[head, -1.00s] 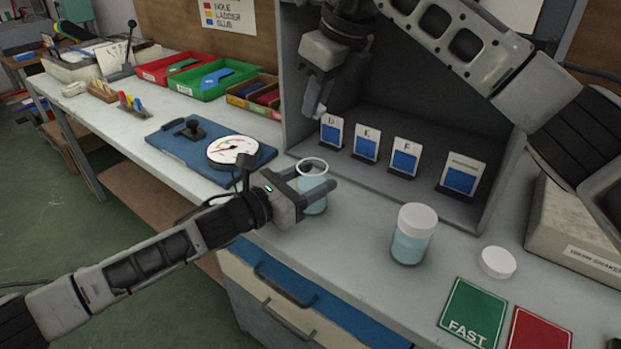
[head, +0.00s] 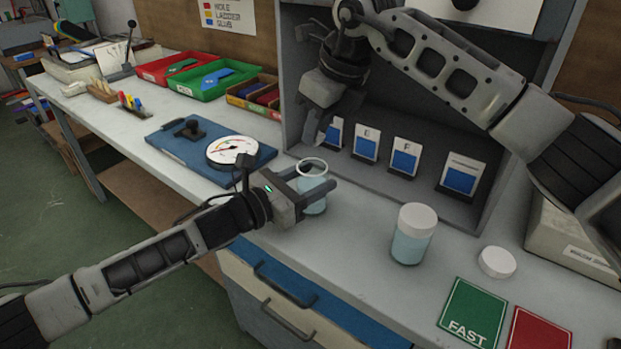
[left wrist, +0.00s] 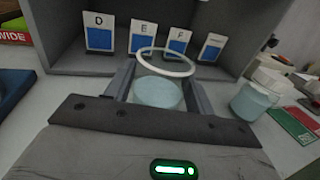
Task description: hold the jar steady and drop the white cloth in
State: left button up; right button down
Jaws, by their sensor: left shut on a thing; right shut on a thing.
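The open jar (head: 314,194) has a white rim and pale blue liquid. It stands upright on the bench near the front edge. My left gripper (head: 319,187) is shut on the jar, with a finger on each side; the left wrist view also shows the jar (left wrist: 158,93) between the fingers. My right gripper (head: 320,137) is above and behind the jar mouth, pointing down and apart from it. It is shut on the white cloth, of which I can make out very little now.
A capped jar (head: 412,234) and a loose white lid (head: 497,262) stand to the right, near the green FAST card (head: 475,313) and a red card (head: 540,331). Cards on stands (head: 404,157) line the grey booth behind. A dial on a blue board (head: 183,148) lies left.

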jog(key=shift+f, duration=1.45)
jog(key=c, duration=1.2)
grip_release()
jog(key=v, duration=1.2)
